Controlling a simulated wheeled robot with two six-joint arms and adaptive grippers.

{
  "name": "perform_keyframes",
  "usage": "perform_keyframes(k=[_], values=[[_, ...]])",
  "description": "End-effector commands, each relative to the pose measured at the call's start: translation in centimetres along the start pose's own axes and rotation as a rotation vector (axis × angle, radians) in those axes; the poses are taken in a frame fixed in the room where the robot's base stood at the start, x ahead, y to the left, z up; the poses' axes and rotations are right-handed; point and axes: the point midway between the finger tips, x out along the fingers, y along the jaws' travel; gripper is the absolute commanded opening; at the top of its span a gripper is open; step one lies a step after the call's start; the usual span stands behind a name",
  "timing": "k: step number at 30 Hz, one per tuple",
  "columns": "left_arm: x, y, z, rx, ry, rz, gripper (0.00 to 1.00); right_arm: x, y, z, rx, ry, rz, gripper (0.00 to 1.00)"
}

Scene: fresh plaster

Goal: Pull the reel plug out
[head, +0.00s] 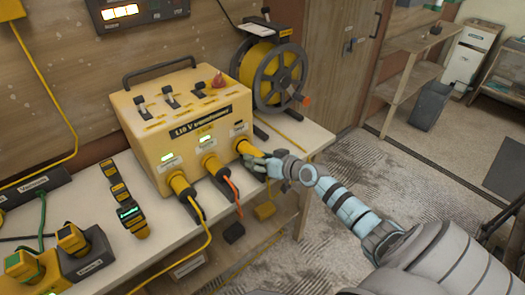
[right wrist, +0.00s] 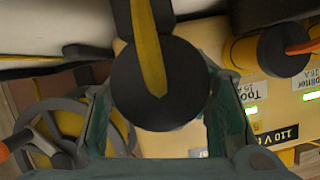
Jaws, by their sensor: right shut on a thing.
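The yellow transformer box (head: 190,120) stands on the bench, with three yellow plugs along its front. The rightmost plug (head: 247,148), nearest the cable reel (head: 270,70), is at its socket; I cannot tell how deep it sits. My right gripper (head: 262,165) is shut on this plug. In the right wrist view the plug's round dark back (right wrist: 128,95) with a yellow cable (right wrist: 148,50) lies between my fingers (right wrist: 160,120). The fingers hide part of the plug. My left gripper is not in view.
The left plug (head: 180,186) and the orange-cabled middle plug (head: 213,164) sit close by, beside green lights. The floor at right is mostly clear.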

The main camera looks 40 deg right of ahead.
Motion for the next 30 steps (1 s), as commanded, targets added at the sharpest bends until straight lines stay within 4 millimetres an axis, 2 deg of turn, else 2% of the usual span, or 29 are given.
perform_keyframes(k=[3,10,11,13,23,26,30], values=[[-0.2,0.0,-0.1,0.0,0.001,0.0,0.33,-0.1,-0.8,0.1,-0.008,-0.002,-0.013,0.0],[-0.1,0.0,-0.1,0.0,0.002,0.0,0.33,0.0,-0.8,0.2,-0.009,-0.005,-0.013,0.0],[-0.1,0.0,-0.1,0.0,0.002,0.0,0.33,0.0,-0.8,0.2,-0.009,-0.005,-0.013,0.52],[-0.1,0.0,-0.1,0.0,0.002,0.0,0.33,0.0,-0.8,0.2,-0.008,-0.004,-0.014,0.62],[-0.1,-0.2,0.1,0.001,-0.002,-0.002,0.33,-0.3,-0.8,0.1,-0.008,-0.002,-0.013,0.62],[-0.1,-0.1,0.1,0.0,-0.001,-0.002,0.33,-1.7,-0.6,0.2,-0.013,-0.004,-0.011,0.62],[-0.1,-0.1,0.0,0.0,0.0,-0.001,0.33,-4.9,-0.7,0.3,-0.016,-0.005,-0.013,0.62]])
